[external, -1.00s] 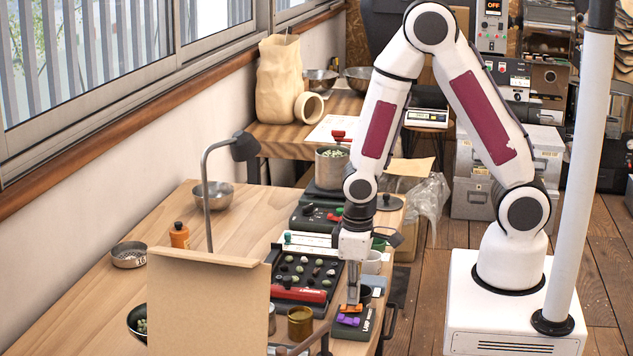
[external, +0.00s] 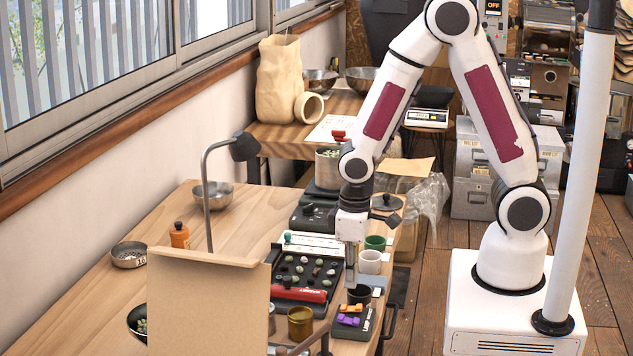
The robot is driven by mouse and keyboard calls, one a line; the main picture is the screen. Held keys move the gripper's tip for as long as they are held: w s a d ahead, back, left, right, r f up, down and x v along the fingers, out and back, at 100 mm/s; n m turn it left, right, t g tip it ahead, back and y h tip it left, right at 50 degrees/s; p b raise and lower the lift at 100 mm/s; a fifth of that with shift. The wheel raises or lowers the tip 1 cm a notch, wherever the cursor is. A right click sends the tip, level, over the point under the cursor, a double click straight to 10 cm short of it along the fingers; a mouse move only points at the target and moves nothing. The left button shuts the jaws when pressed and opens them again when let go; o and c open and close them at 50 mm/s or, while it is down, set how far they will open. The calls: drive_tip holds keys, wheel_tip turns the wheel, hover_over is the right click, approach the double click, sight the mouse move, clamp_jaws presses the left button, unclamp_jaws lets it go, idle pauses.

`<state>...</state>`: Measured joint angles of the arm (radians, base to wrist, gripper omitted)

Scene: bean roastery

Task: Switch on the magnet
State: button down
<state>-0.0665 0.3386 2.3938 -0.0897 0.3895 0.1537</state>
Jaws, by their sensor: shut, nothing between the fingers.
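A small dark switch box (external: 352,328) stands at the right front of the bench, with an orange rocker (external: 350,308) and a purple rocker (external: 348,321). Its side lettering seems to start with "LAMP"; the rest is too small to read surely. My gripper (external: 350,285) is shut and empty, pointing down, above and behind the box and apart from the rockers. A black tray (external: 276,262) with rows of beans lies left of my gripper, with a red bar (external: 298,294) along its front. I cannot tell which part is the magnet, or the rockers' on or off state.
A dark cup (external: 359,295) stands close by my gripper's tip, with a white cup (external: 370,262) and a green cup (external: 375,243) behind. A brown jar (external: 300,323) is left of the switch box. A cardboard panel (external: 208,305) blocks the front left.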

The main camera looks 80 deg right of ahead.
wheel_tip(320, 180, up, 10)
drive_tip(key=w, duration=0.1)
drive_tip(key=shift+w+f, duration=0.15)
drive_tip(key=shift+w, duration=0.2)
idle(0.7)
drive_tip(key=s+d+r+t, duration=0.1)
drive_tip(key=s+r+t, duration=0.4)
drive_tip(key=s+r, duration=0.8)
drive_tip(key=shift+s+d+r, duration=0.2)
drive_tip(key=shift+s+r, duration=0.05)
drive_tip(key=shift+r, duration=1.35)
